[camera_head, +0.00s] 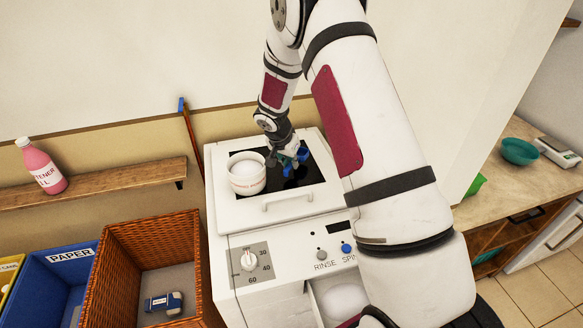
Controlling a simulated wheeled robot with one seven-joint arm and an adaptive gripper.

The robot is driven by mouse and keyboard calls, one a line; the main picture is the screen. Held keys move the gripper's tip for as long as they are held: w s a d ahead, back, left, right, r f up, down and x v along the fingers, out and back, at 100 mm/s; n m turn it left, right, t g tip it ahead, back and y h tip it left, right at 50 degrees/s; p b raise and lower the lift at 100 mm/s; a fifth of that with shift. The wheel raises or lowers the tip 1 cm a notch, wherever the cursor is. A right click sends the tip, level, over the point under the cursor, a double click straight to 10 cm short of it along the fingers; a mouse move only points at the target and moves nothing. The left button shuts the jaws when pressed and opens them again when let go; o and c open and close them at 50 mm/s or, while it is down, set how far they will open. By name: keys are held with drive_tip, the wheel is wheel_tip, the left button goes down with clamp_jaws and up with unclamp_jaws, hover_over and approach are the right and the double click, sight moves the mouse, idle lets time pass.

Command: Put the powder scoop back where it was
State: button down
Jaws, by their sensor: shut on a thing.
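My gripper (285,158) is over the dark panel on top of the white washing machine, just right of a white tub. It is shut on a small blue thing (300,156), which looks like the powder scoop. The fingers and the blue thing overlap, so the scoop's full shape and tilt are hard to make out. The white tub (246,184) has red lettering, and its open top shows white contents. It stands on the left of the machine top.
The washing machine (231,222) has a lid handle, a dial and buttons in front. A wicker basket (140,232) holding a blue-and-white item (163,302), a blue PAPER bin (72,256) and a shelf (120,179) with a pink bottle (42,167) are left. A counter with a teal bowl (520,151) is right.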

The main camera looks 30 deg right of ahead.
drive_tip(key=shift+f, duration=1.3)
drive_tip(key=c, duration=1.6)
unclamp_jaws()
